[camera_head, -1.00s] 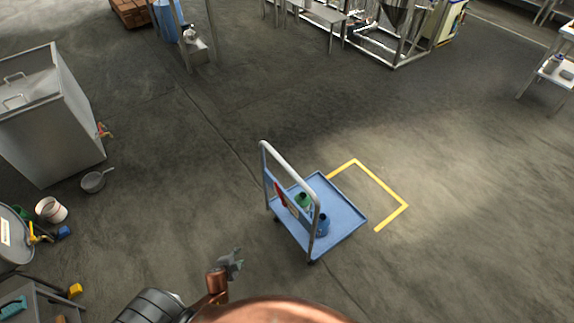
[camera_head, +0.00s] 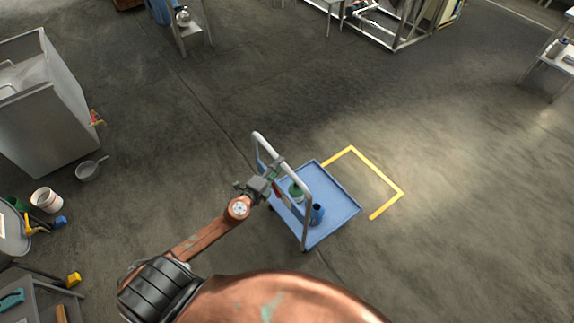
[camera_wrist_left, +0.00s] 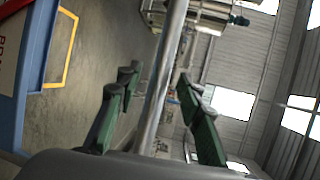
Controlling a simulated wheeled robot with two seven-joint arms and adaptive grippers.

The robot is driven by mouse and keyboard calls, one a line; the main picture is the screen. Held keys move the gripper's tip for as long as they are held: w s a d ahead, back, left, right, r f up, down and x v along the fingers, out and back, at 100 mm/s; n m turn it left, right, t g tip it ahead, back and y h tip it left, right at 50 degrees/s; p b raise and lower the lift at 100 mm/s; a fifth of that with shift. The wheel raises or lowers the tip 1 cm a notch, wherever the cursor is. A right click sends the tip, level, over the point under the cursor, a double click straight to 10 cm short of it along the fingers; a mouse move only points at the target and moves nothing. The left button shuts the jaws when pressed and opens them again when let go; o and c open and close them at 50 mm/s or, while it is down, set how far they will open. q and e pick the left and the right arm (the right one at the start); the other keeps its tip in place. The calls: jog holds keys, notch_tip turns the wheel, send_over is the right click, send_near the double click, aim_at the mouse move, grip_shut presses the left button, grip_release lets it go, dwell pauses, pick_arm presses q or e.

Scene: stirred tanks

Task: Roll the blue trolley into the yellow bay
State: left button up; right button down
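The blue trolley (camera_head: 335,205) stands on the floor with its grey push handle (camera_head: 296,174) on the side toward my left arm. A green container (camera_head: 296,191) and a blue container (camera_head: 317,213) stand on its deck. The yellow bay (camera_head: 378,170) is a three-sided floor outline to the right of the trolley, which is at its open side. My left gripper (camera_head: 275,171) is at the handle. In the left wrist view its green-padded fingers (camera_wrist_left: 158,110) are spread on either side of the handle bar (camera_wrist_left: 168,75), with gaps visible. My right gripper is not in view.
A steel tank (camera_head: 45,110) stands at the left, with a saucepan (camera_head: 88,171) and a white bucket (camera_head: 46,199) on the floor near it. Steel frames stand at the back and a table (camera_head: 553,62) at the right. The floor around the bay is clear.

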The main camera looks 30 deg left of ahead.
pick_arm(q)
jog(key=shift+w+f, duration=0.2)
jog(key=shift+w, duration=1.15)
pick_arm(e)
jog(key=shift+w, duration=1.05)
pick_arm(q)
jog(key=shift+c, duration=0.4)
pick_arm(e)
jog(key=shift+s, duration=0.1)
pick_arm(q)
jog(key=c, duration=0.5)
grip_shut()
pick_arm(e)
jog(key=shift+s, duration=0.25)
